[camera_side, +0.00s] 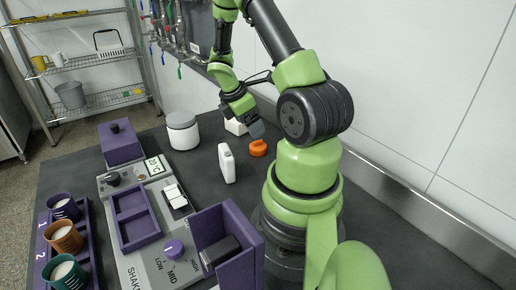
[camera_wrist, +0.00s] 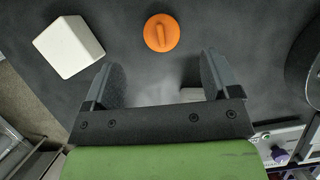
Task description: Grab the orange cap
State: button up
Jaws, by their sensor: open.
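The orange cap (camera_side: 258,148) lies on the dark table, left of my arm's base in the side view. In the wrist view the orange cap (camera_wrist: 161,32) is round with a raised ridge and sits beyond the fingertips, roughly centred between them. My gripper (camera_wrist: 160,70) is open and empty, with its two grey fingers spread apart. In the side view my gripper (camera_side: 257,130) hangs tilted just above and beside the cap; I cannot tell the exact gap from there.
A white block (camera_wrist: 69,46) lies left of the cap in the wrist view. A white bottle (camera_side: 226,163) and a white jar (camera_side: 183,130) stand nearby. The grey machine (camera_side: 150,250) with purple parts and a purple rack of cups (camera_side: 45,246) fill the front left.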

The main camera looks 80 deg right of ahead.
aim_at(257, 141)
jog(key=x, duration=0.8)
jog(key=shift+w+a+f, duration=0.1)
jog(key=shift+a+f, duration=0.05)
jog(key=shift+f, duration=0.1)
jog(key=c, duration=1)
